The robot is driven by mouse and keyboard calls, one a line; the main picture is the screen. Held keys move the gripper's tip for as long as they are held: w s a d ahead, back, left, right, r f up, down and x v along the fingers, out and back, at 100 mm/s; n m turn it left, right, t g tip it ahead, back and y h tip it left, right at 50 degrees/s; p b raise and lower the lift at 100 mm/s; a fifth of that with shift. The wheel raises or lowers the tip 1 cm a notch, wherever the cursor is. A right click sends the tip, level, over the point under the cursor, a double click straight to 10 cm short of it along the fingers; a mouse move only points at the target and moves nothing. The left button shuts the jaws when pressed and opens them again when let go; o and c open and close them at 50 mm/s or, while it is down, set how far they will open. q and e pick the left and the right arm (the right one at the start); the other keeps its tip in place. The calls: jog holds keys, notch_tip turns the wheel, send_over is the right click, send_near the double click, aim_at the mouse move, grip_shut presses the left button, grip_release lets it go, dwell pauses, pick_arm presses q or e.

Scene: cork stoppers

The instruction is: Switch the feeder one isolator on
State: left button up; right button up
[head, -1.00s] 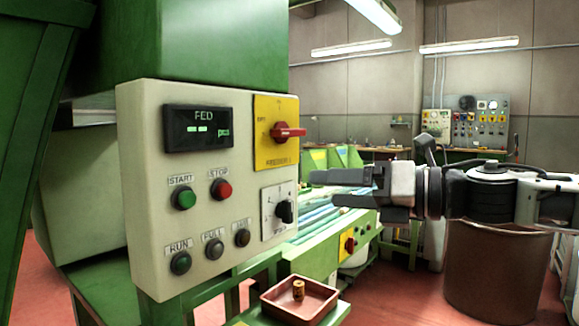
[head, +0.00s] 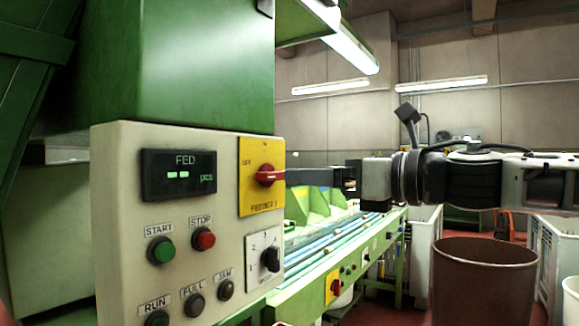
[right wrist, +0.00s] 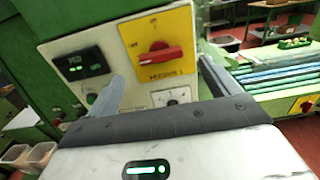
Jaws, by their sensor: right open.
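The feeder one isolator is a red rotary handle (head: 270,176) on a yellow plate (head: 258,205) marked FEEDER 1, at the upper right of the cream control panel. The handle lies roughly horizontal. It also shows in the right wrist view (right wrist: 158,55), ahead of the fingers and between them. My right gripper (head: 308,179) is open and empty, just right of the yellow plate, its fingers pointing at the panel. In the right wrist view the two fingers (right wrist: 161,72) stand wide apart, and a gap to the handle seems to remain. My left gripper is not in view.
Below the yellow plate is a black selector knob (head: 270,259). The panel also carries a FED display (head: 179,175), a green START button (head: 161,250) and a red STOP button (head: 203,239). A green conveyor (head: 330,265) runs behind. A brown bin (head: 484,285) stands at right.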

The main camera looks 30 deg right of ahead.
aim_at(281, 173)
jog(key=shift+x, duration=2.95)
jog(key=shift+p, duration=0.3)
jog(key=c, duration=1)
